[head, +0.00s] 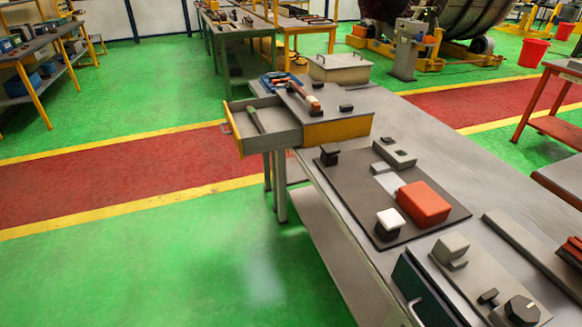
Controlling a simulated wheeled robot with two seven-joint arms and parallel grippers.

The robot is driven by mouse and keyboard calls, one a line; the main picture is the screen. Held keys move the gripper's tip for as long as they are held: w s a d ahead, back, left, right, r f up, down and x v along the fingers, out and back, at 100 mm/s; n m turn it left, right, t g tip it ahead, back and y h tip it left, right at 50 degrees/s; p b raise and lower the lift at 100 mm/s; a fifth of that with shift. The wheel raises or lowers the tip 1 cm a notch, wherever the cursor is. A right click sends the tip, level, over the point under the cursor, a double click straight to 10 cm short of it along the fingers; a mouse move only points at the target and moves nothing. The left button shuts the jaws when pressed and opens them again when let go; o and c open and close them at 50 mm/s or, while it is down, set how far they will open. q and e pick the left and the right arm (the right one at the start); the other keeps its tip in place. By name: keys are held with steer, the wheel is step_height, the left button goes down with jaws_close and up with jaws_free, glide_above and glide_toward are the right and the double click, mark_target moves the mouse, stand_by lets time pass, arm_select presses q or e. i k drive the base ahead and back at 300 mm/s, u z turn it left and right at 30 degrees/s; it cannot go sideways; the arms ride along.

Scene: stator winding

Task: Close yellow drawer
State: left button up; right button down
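The yellow drawer (236,134) has a yellow front and grey inside walls. It is pulled out to the left from a grey-topped cabinet with a yellow side (338,130) on the workbench. A dark green, long object (255,119) lies inside the drawer. A handle (226,128) shows on the drawer's front. Neither of my grippers is in the head view.
The grey workbench (464,186) holds a dark mat (352,187) with a red block (423,202) and small grey and black parts. A lidded box (340,68) stands behind the cabinet. Green floor (150,270) left of the bench is clear.

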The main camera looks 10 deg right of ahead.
mark_target(262, 122)
steer(key=u, duration=1.2)
steer(key=i, duration=1.9)
steer(key=z, duration=0.9)
